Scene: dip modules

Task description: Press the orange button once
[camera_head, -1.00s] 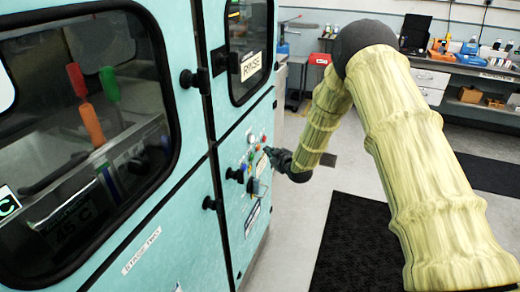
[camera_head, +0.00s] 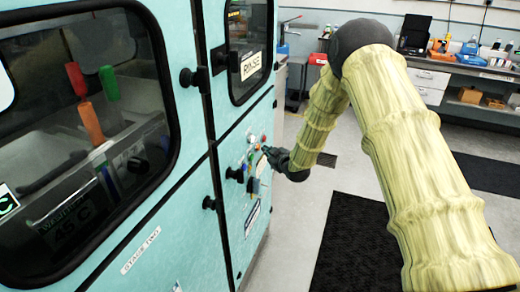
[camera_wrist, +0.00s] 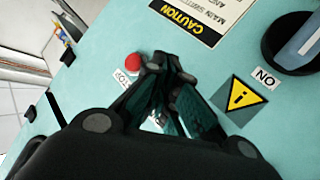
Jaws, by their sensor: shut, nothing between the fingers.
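The teal control panel (camera_head: 236,205) carries a cluster of small coloured buttons. A small orange button (camera_head: 257,147) shows in the head view, just left of my gripper's tip. A red button (camera_head: 263,138) is slightly above it. My gripper (camera_head: 267,150) is shut and empty, with its tips close to the panel; I cannot tell whether they touch it. In the wrist view the closed fingers (camera_wrist: 166,66) point at the panel, just right of a round red button (camera_wrist: 132,63). No orange button can be made out there; the fingers cover part of the panel.
A yellow caution label (camera_wrist: 184,18), a warning triangle (camera_wrist: 240,95) and a dark rotary knob (camera_wrist: 292,45) surround the fingers. A door with a window (camera_head: 249,45) marked RINSE is above the buttons. Black floor mats (camera_head: 350,245) and a workbench (camera_head: 460,72) are to the right.

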